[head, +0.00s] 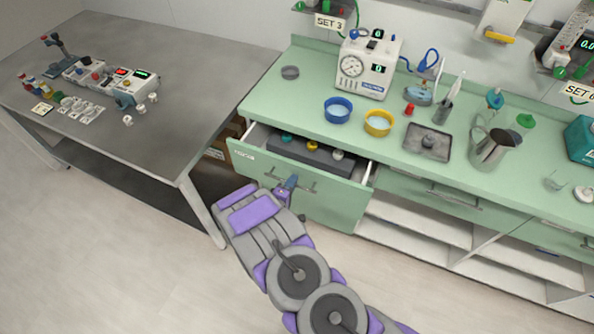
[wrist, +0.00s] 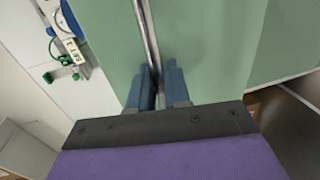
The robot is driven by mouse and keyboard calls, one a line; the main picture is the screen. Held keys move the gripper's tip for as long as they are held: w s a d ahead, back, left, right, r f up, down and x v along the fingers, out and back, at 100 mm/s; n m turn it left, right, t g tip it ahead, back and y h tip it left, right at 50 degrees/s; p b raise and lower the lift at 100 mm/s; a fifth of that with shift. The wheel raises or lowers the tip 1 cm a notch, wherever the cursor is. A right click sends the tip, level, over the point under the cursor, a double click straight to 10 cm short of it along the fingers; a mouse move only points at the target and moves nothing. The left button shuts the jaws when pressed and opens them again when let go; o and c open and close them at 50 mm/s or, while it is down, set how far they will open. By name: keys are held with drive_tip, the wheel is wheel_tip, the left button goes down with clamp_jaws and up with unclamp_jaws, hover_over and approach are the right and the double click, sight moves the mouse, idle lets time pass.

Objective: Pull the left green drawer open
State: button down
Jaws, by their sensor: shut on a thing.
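The left green drawer (head: 300,186) stands partly open below the green counter in the head view. Inside it are a dark grey tray (head: 312,154) and several small coloured items. Its metal bar handle (head: 268,178) runs across the front. My gripper (head: 289,186) is at the drawer front, at the right part of the handle. In the wrist view the blue fingers (wrist: 161,88) are shut on the metal handle (wrist: 150,38), one on each side of it, with the green drawer front (wrist: 205,45) behind.
A grey table (head: 190,90) with instruments stands at left, its leg close to my arm. The green counter (head: 300,105) holds a gauge box (head: 368,65), a blue bowl (head: 338,110), a yellow bowl (head: 378,123) and a metal jug (head: 490,148). Another closed drawer (head: 430,195) is at right. Floor in front is clear.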

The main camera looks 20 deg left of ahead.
drive_tip(key=d+f+v, duration=0.1)
drive_tip(key=f+v, duration=0.1)
drive_tip(key=v, duration=1)
drive_tip(key=shift+s+a+f+p, duration=0.25)
drive_tip(key=shift+a+p, duration=0.1)
drive_tip(key=c, duration=1.3)
unclamp_jaws()
drive_tip(key=shift+w+a, duration=0.1)
drive_tip(key=shift+w, duration=0.05)
drive_tip(key=shift+r, duration=0.1)
